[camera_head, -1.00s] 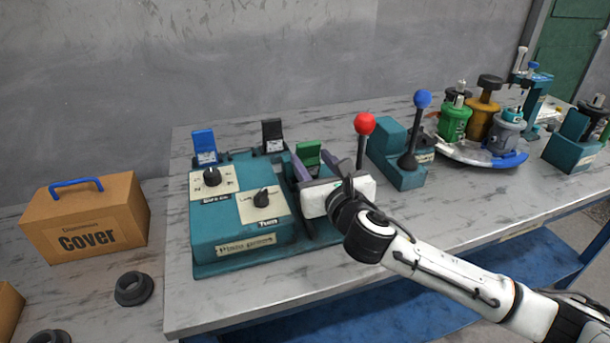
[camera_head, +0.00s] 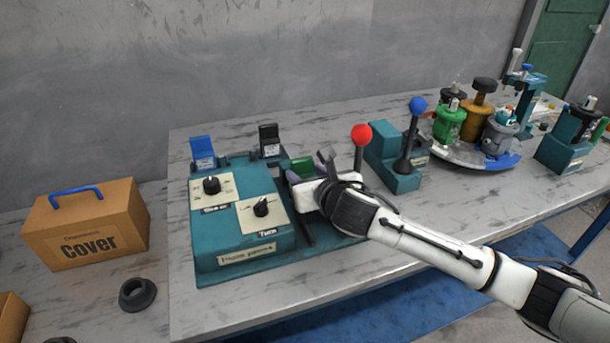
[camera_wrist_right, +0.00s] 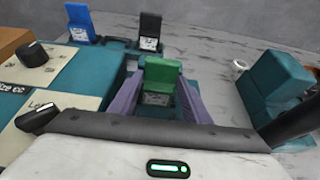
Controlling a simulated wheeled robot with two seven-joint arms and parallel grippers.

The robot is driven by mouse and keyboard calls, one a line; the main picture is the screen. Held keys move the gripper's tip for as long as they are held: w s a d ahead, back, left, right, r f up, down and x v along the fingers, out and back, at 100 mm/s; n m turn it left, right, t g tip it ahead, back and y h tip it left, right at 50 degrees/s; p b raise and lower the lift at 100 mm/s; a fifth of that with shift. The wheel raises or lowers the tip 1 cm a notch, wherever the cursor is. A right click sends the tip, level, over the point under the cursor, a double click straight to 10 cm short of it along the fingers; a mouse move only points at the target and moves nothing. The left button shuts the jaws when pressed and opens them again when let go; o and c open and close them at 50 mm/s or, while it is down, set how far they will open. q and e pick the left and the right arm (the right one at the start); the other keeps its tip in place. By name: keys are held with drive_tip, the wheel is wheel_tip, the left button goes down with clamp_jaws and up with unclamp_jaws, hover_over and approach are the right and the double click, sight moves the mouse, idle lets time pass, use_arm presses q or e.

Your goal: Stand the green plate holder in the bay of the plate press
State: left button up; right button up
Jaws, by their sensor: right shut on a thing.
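The green plate holder (camera_head: 302,167) has a green upright back and a pale label low on its front. In the right wrist view it (camera_wrist_right: 161,72) stands upright between the two purple fingers of my right gripper (camera_wrist_right: 160,100), which is shut on it. In the head view the gripper (camera_head: 303,174) partly hides the holder, just right of the teal unit with two black knobs (camera_head: 245,250). That unit, on its teal base, seems to be the plate press. The gripper hides the holder's foot, so I cannot tell whether it rests on the base. My left gripper is out of view.
A blue holder (camera_head: 203,151) and a black holder (camera_head: 269,140) stand along the base's back edge. A red-knobbed lever (camera_head: 361,133) and a blue-knobbed lever (camera_head: 417,105) rise close to the right. A cardboard Cover box (camera_head: 88,230) is at left.

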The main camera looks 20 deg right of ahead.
drive_tip(key=o, duration=1.1)
drive_tip(key=shift+c, duration=0.2)
drive_tip(key=shift+r, duration=0.15)
drive_tip(key=p+v, duration=0.1)
drive_tip(key=v, duration=1.1)
